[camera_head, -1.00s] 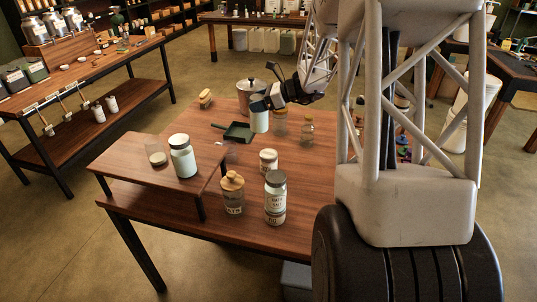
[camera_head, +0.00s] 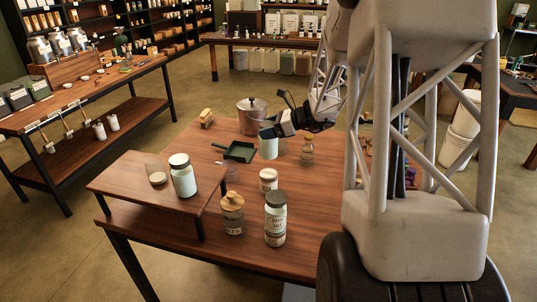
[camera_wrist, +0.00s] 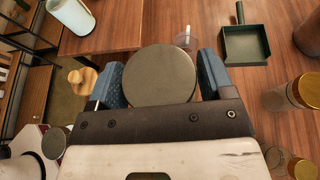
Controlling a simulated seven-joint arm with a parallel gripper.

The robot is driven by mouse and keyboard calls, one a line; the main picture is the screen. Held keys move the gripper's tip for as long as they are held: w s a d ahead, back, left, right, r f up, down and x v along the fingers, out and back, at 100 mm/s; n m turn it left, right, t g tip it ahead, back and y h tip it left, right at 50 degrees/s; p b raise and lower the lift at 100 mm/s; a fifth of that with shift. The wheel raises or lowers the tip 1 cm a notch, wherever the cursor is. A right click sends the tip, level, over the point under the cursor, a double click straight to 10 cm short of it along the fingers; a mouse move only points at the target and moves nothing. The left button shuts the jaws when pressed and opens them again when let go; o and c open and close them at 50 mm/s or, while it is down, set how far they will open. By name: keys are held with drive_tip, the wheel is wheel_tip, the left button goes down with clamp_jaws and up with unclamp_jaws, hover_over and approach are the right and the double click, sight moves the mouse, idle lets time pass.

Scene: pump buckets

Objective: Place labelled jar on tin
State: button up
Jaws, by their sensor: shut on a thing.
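My gripper (camera_head: 277,131) is shut on a pale mint jar (camera_head: 268,148) near the middle of the table. In the wrist view its round grey lid (camera_wrist: 158,76) sits between the two blue fingers. Whether the jar's base touches the table is unclear. A small cream container with a dark label (camera_head: 268,181), perhaps the tin, stands nearer the camera. A tall pale jar with a dark lid and printed label (camera_head: 275,214) stands at the front; I cannot tell whether its lower band is a separate tin. A similar mint jar (camera_head: 183,177) stands on the low riser.
A cork-topped jar (camera_head: 232,215) stands near the front. Clear jars (camera_wrist: 303,92) stand close right of my gripper. The riser (camera_head: 130,187) edges the left side.

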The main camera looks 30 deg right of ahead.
sight(268, 147)
drive_tip(key=shift+f, duration=2)
drive_tip(key=shift+f, duration=1.9)
drive_tip(key=shift+f, duration=0.15)
drive_tip(key=o, duration=1.4)
drive_tip(key=shift+r, duration=0.2)
drive_tip(key=shift+v, duration=5.95)
